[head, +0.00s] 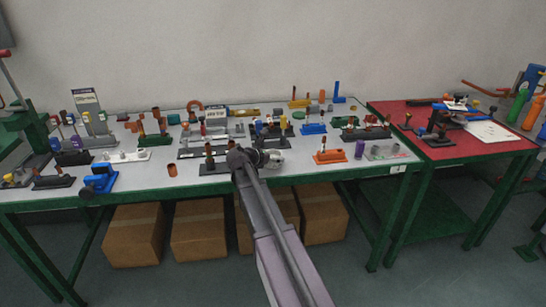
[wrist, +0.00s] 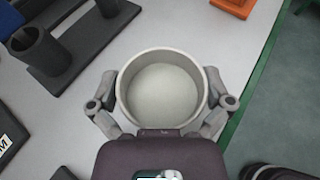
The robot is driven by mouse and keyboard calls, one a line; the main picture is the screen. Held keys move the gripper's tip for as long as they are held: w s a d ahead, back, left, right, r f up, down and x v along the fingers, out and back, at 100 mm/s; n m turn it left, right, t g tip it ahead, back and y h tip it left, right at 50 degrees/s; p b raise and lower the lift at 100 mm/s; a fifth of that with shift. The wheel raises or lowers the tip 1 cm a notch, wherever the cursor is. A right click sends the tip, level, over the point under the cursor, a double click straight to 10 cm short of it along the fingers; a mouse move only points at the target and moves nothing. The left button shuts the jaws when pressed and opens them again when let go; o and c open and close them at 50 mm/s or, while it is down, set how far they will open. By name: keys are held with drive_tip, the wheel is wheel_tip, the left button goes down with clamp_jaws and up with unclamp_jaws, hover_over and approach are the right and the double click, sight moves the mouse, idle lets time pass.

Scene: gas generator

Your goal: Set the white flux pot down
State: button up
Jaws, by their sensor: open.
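The white flux pot (wrist: 162,92) is a round, open, pale cup, upright and empty inside, in the middle of the wrist view. It appears to stand on the grey tabletop near the front edge. My gripper (wrist: 162,100) is open, with one finger on each side of the pot. Whether the fingers touch its wall I cannot tell. In the head view my gripper (head: 268,159) is small over the front of the long table, and the pot cannot be made out clearly there.
A dark holder with upright tubes (wrist: 50,52) stands left of the pot. An orange block (head: 328,156) is to the right. The green-framed table (head: 230,186) carries many fixtures behind. A red-topped table (head: 460,151) adjoins at right. The front edge is close.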

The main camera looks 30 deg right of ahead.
drive_tip(key=p+v, duration=0.4)
drive_tip(key=v, duration=0.6)
drive_tip(key=shift+s+a+r, duration=0.15)
drive_tip(key=shift+a+r, duration=0.15)
drive_tip(key=shift+s+a+r+p, duration=0.2)
drive_tip(key=shift+a+p, duration=0.1)
drive_tip(key=shift+a, duration=0.3)
drive_tip(key=shift+f, duration=0.1)
drive_tip(key=s+a+f+m+g+y, duration=0.1)
drive_tip(key=s+a+f+m+y, duration=0.2)
drive_tip(key=s+m, duration=0.4)
drive_tip(key=s+a+f+m+g+y, duration=0.2)
drive_tip(key=s+a+f+m+y, duration=0.2)
drive_tip(key=s+a+m+y, duration=0.1)
drive_tip(key=s+a+f+m+g+y, duration=0.1)
drive_tip(key=s+a+f+m+y, duration=0.3)
drive_tip(key=s+m, duration=0.6)
drive_tip(key=shift+a+f+y, duration=0.2)
drive_tip(key=shift+a+y, duration=0.2)
drive_tip(key=shift+a, duration=0.4)
